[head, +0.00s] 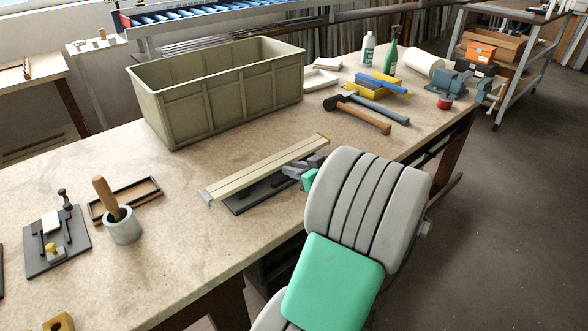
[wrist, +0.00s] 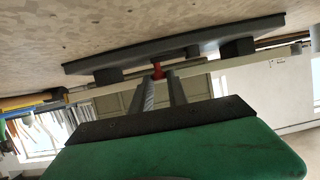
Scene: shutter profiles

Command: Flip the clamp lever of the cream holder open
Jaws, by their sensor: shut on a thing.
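A long cream profile (head: 265,168) lies along a dark grey base plate (head: 250,197) in the middle of the bench in the head view. In the wrist view the dark base (wrist: 220,36) crosses the top, with the cream profile (wrist: 240,64) below it on dark blocks. My gripper (wrist: 162,74) reaches in there, its two fingers shut on a small red clamp lever (wrist: 157,70). The lever shows only in part, and its angle cannot be told. In the head view my gripper (head: 290,170) is at the right end of the profile, partly hidden by my arm.
A large olive crate (head: 220,95) stands behind. A hammer (head: 360,115) and yellow tray (head: 365,90) lie to the right. A grey cup with a wooden handle (head: 122,228), a flat wooden tray (head: 140,192) and a dark plate fixture (head: 45,262) stand left.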

